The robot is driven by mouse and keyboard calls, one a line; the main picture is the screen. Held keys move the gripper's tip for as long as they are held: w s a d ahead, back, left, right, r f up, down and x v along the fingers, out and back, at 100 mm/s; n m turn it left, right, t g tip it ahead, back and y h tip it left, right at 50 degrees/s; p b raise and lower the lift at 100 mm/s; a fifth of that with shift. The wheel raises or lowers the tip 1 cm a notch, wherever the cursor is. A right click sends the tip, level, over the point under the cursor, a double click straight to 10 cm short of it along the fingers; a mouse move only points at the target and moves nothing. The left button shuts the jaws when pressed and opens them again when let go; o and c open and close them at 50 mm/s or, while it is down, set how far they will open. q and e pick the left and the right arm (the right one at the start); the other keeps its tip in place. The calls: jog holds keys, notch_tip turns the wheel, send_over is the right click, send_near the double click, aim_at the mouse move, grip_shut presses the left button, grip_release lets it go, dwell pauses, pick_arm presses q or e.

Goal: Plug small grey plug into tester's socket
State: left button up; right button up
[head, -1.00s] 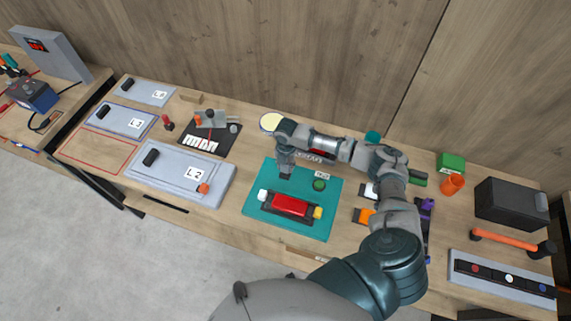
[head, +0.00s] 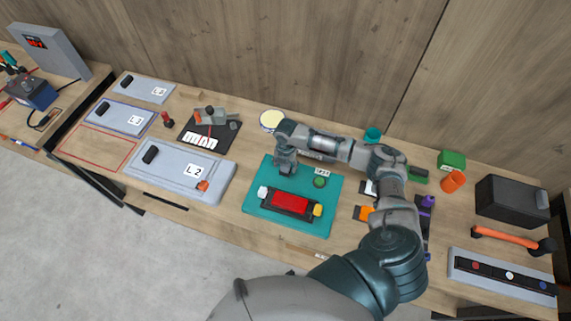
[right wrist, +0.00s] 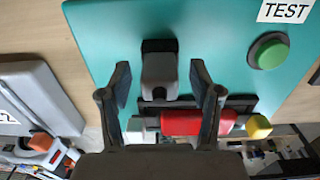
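The tester is a teal board (head: 262,207) with a green button (head: 320,182) beside a TEST label. A red block (head: 288,201) with a white and a yellow end piece sits in a dark frame on it. My right gripper (head: 285,170) is over the board's far left part. In the right wrist view my right gripper (right wrist: 160,80) is open, one finger each side of the small grey plug (right wrist: 160,74), with gaps on both sides. The plug is against a black block (right wrist: 158,45), seemingly the socket; how deep it sits I cannot tell. My left gripper is out of view.
Left are grey panels, one marked L2 (head: 170,181), and a black mat (head: 215,150) with small parts. Right are a green block (head: 451,160), an orange cup (head: 453,181), a black box (head: 512,202), an orange-handled tool (head: 506,237) and a button strip (head: 503,277).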

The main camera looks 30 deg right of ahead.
notch_tip(320, 180, up, 12)
dwell(0.6)
jog(key=shift+s+d+f, duration=0.1)
jog(key=shift+s+f, duration=0.05)
jog(key=shift+f, duration=0.05)
